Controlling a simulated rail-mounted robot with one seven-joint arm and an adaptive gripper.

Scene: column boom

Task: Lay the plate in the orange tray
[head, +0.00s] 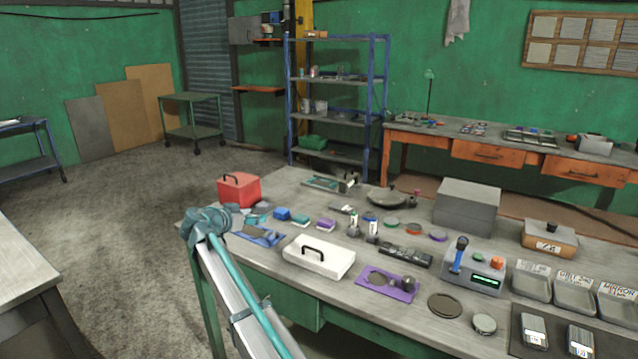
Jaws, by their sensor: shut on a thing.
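I cannot make out my gripper's fingers. Only my arm shows at the left front, and it ends in a cluster of grey-teal joints over the bench's left edge. I see no tray that is plainly orange. A flat, dark olive round disc (445,305) lies near the bench's front edge; I cannot tell whether it is the plate. A purple tray (402,294) left of it holds round pieces. A blue tray (269,241) with a grey-brown piece lies close to my arm's joints, partly hidden.
A white lidded box (318,259) with a black handle stands between the blue and purple trays. A red box (239,190) stands at the back left. A grey control box (472,272), grey bins (574,296) and an orange box (549,241) crowd the right side.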

